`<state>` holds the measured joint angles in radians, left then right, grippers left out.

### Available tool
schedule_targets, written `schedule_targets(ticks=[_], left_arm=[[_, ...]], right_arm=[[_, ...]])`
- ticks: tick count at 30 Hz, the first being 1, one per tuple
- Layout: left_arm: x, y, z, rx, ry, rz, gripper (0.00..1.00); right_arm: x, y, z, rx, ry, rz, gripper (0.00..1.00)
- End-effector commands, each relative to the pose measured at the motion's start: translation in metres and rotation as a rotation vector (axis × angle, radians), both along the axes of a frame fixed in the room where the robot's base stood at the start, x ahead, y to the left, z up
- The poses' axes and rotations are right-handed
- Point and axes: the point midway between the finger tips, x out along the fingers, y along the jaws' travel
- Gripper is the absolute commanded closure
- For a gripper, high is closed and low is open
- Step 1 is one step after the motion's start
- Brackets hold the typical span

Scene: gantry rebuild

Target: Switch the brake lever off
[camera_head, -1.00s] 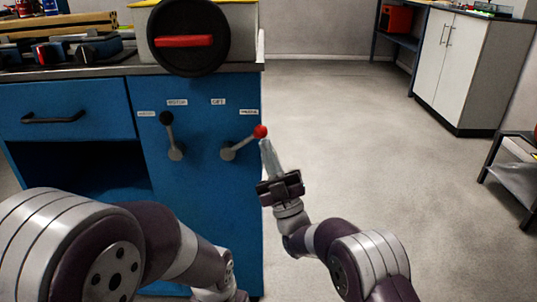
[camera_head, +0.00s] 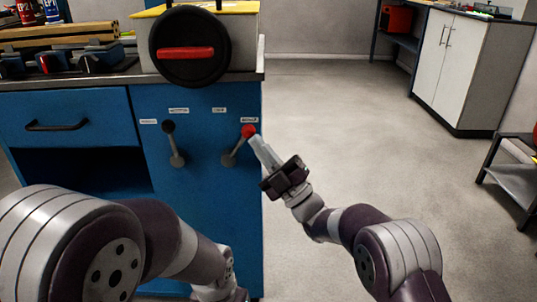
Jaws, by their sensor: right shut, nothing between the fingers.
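A lever with a red knob (camera_head: 248,131) and grey shaft sits on the blue cabinet front (camera_head: 205,215). It leans up and to the right from its pivot. A second lever with a black knob (camera_head: 168,127) stands to its left, close to upright. Small white labels (camera_head: 249,120) above the levers are too blurred to read surely. My right gripper (camera_head: 259,144) is shut and empty. Its fingertips are just below and right of the red knob, touching or almost touching it. My left arm crosses the lower left; its gripper is out of view.
A dark round handwheel (camera_head: 189,46) with a red bar sticks out above the levers. The cabinet has a drawer (camera_head: 65,114) and an open shelf space at left. Clear floor (camera_head: 350,110) lies to the right. A low rack (camera_head: 515,175) stands at the right edge.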

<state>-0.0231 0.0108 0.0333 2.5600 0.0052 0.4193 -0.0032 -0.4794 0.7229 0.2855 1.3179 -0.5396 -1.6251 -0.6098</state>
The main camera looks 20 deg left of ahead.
Motion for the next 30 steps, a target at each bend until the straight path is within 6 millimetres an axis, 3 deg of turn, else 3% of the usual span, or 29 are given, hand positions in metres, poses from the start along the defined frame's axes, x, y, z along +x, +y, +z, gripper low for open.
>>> schedule_targets(ticks=[1, 7, 16, 30], left_arm=[[0.000, 0.000, 0.008, 0.000, 0.000, 0.000, 0.62], [0.000, 0.000, 0.023, 0.000, 0.000, 0.000, 0.62], [0.000, 0.000, 0.035, 0.000, 0.000, 0.000, 0.62], [0.000, 0.000, 0.037, 0.000, 0.000, 0.000, 0.62]], right_arm=[[-0.001, 0.001, 0.010, -0.038, -0.015, -0.001, 1.00], [-0.004, 0.013, 0.022, -0.209, -0.064, -0.001, 1.00], [-0.008, 0.029, 0.029, -0.408, -0.119, -0.001, 1.00], [-0.011, 0.039, 0.032, -0.404, -0.117, 0.000, 1.00]])
